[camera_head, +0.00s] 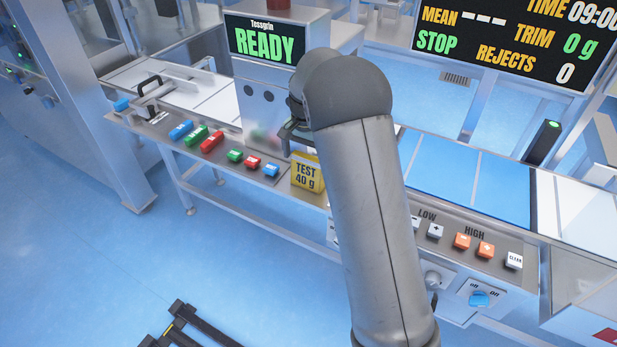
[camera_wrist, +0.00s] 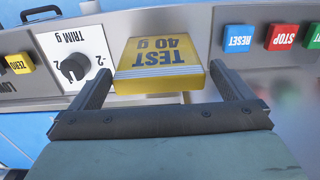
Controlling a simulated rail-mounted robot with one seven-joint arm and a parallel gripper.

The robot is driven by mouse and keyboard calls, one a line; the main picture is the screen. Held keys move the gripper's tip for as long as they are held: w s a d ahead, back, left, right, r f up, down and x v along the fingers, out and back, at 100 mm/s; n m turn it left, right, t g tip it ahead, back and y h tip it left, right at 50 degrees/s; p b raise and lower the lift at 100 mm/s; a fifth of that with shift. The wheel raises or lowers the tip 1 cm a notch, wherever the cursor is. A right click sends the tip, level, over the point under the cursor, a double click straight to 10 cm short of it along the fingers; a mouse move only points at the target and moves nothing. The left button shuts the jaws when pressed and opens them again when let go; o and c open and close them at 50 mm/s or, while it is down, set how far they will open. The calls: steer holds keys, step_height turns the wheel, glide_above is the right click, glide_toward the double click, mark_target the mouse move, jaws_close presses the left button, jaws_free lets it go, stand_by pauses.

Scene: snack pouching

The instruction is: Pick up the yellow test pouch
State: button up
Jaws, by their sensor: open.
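The yellow test pouch (camera_head: 307,173), marked TEST 40 g, stands at the front edge of the machine's panel, just right of the blue button. In the wrist view the yellow test pouch (camera_wrist: 160,62) lies ahead between the two fingers, its lettering upside down. My gripper (camera_wrist: 165,82) is open, with one finger on each side of the pouch. The right finger is close to the pouch's side; whether it touches I cannot tell. In the head view my arm hides most of my gripper (camera_head: 297,135).
A row of coloured buttons (camera_head: 210,142) runs left of the pouch. In the wrist view a trim knob (camera_wrist: 75,67) is left of the pouch, and a blue reset button (camera_wrist: 239,38) and a red stop button (camera_wrist: 282,37) are right. A blue conveyor belt (camera_head: 470,180) lies right of my arm.

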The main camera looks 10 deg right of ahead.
mark_target(307, 171)
steer(key=shift+s+d+f+p, duration=0.1)
steer(key=shift+f+p, duration=0.25)
steer(key=shift+f, duration=2.45)
steer(key=c, duration=0.7)
